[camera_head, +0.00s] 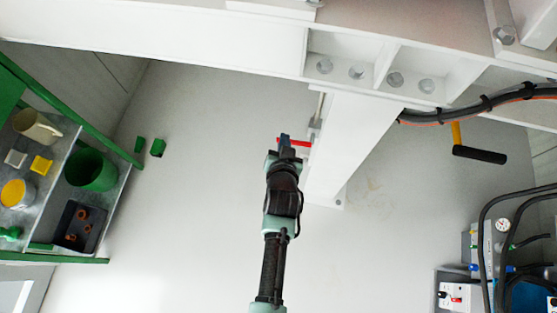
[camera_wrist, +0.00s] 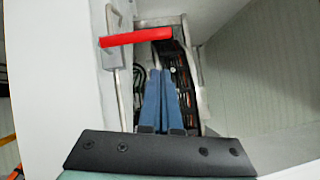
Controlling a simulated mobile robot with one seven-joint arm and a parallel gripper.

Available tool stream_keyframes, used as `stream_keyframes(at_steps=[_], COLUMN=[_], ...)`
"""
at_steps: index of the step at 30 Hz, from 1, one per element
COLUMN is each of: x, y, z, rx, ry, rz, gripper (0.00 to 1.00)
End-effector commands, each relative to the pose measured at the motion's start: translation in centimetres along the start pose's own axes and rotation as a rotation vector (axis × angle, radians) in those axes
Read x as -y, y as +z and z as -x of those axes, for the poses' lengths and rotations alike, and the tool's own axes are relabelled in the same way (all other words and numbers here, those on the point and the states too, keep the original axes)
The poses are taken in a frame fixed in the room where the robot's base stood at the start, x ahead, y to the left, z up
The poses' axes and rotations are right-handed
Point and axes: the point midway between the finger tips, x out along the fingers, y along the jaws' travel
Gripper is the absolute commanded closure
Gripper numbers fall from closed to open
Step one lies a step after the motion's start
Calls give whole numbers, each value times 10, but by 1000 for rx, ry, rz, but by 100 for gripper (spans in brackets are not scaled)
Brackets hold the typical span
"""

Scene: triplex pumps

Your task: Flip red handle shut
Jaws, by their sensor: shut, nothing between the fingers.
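The red handle (camera_head: 302,142) is a short bar beside the white post in the head view. In the wrist view the red handle (camera_wrist: 137,37) sticks out to the right, roughly level, from a grey fitting (camera_wrist: 114,53) on a thin metal pipe. My gripper (camera_head: 284,138) is at the handle's left end in the head view. In the wrist view the blue fingers of my gripper (camera_wrist: 161,72) are together and empty, with their tips just below the handle's right part. I cannot tell whether they touch it.
A white post (camera_head: 345,140) stands right of the handle under a large white beam (camera_head: 180,55). A green-framed shelf (camera_head: 105,215) with cups is at left. A black lever (camera_head: 480,154) and hoses are at right. The floor around my arm is clear.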

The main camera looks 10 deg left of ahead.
Motion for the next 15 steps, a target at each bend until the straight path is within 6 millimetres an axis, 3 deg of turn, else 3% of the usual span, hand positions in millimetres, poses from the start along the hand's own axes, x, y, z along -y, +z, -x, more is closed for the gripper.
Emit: stream_keyframes(at_steps=[1, 6, 15], x=[2, 6, 10], y=[2, 3, 4], z=[16, 52, 91], rx=[4, 4, 3], ry=[1, 1, 1], rz=[-1, 0, 0], gripper=[100, 100, 100])
